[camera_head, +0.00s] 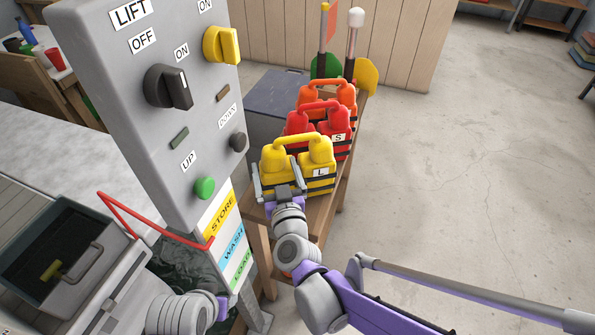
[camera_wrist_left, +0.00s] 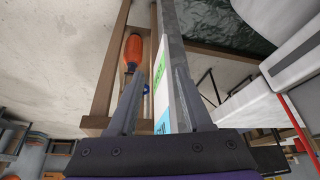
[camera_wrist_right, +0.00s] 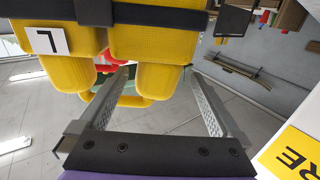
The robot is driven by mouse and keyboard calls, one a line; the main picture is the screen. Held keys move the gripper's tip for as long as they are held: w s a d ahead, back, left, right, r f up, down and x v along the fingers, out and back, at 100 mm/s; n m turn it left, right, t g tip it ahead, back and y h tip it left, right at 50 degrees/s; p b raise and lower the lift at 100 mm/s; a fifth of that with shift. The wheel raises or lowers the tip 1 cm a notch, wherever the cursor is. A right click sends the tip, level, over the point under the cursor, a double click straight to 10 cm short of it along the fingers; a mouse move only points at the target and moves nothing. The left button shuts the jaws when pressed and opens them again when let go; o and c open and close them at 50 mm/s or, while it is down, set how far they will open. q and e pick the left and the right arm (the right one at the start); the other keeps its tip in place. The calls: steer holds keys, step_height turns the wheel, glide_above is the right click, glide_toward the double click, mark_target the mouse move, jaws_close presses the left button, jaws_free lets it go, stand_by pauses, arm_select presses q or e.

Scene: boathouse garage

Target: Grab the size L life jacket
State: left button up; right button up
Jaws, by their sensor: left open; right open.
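The yellow life jacket (camera_head: 318,172) with an L label stands at the near end of a wooden bench, its carrying loop on top. My right gripper (camera_head: 280,178) is open at its near side, with the fingers low in front of it. In the right wrist view the yellow jacket (camera_wrist_right: 150,45) appears upside down with its L label, partly between and beyond the open fingers (camera_wrist_right: 162,80); I cannot tell whether they touch it. My left gripper (camera_wrist_left: 162,58) is open and empty in the left wrist view; only part of its arm shows in the head view.
A red jacket (camera_head: 335,140) labelled S and an orange jacket (camera_head: 343,92) stand behind the yellow one. The grey lift control panel (camera_head: 160,75) rises close on the left. An orange object (camera_wrist_left: 132,52) lies low ahead of my left gripper. Floor is clear to the right.

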steer(key=x, duration=0.3)
steer(key=shift+w, duration=0.3)
steer(key=shift+c, duration=0.2)
jaws_close()
